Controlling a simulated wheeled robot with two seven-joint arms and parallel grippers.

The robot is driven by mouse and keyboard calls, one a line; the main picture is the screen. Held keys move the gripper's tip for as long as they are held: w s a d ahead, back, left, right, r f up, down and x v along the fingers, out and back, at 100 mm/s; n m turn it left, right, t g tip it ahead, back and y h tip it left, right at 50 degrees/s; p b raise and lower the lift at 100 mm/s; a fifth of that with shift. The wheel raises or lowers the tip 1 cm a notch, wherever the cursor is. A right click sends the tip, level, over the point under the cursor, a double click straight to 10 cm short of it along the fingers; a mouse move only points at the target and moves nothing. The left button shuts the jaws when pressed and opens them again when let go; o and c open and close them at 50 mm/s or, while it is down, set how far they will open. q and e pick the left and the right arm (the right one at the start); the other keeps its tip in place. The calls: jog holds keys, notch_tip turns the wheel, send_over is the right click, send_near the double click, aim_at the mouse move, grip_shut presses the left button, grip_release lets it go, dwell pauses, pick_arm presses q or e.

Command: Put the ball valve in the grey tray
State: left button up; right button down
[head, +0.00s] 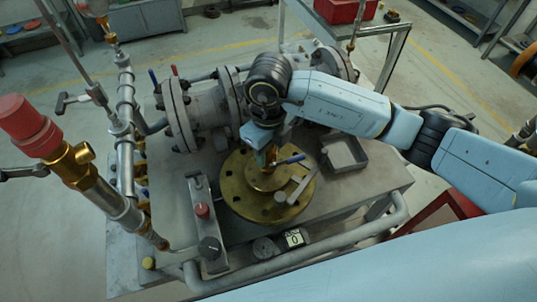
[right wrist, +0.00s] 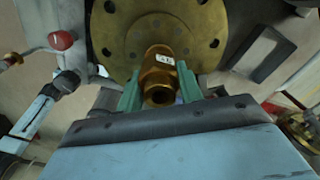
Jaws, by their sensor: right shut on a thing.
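The ball valve is a short brass body with a white label, seen in the right wrist view (right wrist: 160,72). My right gripper (right wrist: 158,90) is shut on it, with one green finger on each side. In the head view my right gripper (head: 266,156) is over the round brass flange (head: 240,195), and it mostly hides the valve. A blue lever (head: 290,160) shows beside the fingers; I cannot tell whether it belongs to the valve. My left gripper is not in view.
A T-shaped grey handle (head: 297,186) stands at the flange's right side. A bracket with a red knob (head: 202,210) is left of the flange. Large flanged pipework (head: 205,105) is behind, and upright pipes (head: 125,130) stand at the left.

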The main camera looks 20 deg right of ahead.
notch_tip(320, 180, up, 8)
jog(key=shift+r, duration=0.1)
jog(key=shift+r+p, duration=1.35)
jog(key=shift+r, duration=0.85)
